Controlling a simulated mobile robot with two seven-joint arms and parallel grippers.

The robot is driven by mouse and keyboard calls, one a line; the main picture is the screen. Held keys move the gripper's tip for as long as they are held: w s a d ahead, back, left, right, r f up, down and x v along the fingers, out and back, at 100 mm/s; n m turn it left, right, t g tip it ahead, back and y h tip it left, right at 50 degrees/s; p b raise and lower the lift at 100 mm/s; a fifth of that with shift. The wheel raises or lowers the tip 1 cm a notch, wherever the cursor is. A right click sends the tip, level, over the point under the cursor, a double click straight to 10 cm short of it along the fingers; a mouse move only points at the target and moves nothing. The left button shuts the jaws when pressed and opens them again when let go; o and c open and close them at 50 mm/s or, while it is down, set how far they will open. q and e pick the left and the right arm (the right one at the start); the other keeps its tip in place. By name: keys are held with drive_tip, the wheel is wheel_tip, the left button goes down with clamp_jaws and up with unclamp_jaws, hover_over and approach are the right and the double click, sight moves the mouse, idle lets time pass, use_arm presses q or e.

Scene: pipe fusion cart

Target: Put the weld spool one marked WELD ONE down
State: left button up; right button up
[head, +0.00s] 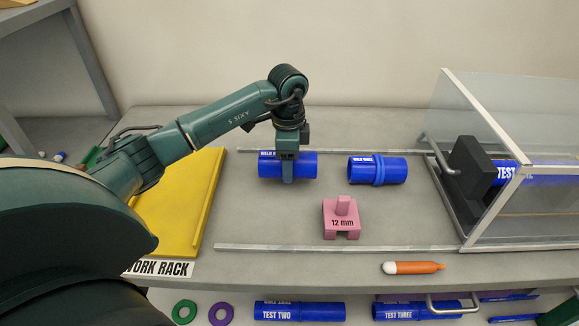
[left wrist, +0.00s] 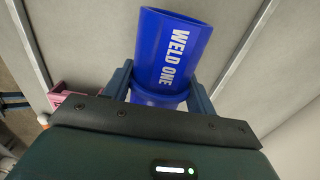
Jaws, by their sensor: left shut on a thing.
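The weld spool one, a blue pipe (head: 304,165) with white lettering, is in my left gripper (head: 288,178) over the back middle of the grey bench (head: 270,215). In the left wrist view the spool (left wrist: 172,50) reads WELD ONE and sits between the two fingers, which are shut around its middle. The spool lies level, left to right in the head view. I cannot tell whether its underside touches the bench. My right gripper is not in view.
Another blue spool (head: 365,170) lies just right. A pink 12 mm block (head: 341,219) stands in front, between two metal rails (head: 330,248). A clear-walled enclosure (head: 545,205) is at right, a yellow board (head: 180,205) at left. An orange marker (head: 420,267) lies near the front edge.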

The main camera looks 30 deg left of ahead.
use_arm(q)
drive_tip(key=shift+f, duration=1)
drive_tip(key=shift+f, duration=0.2)
drive_tip(key=o, duration=1.1)
drive_tip(key=shift+c, duration=0.2)
drive_tip(key=shift+r, duration=0.1)
wheel_tip(320, 180, up, 12)
drive_tip(key=shift+r+b, duration=0.15)
drive_tip(key=shift+b, duration=0.25)
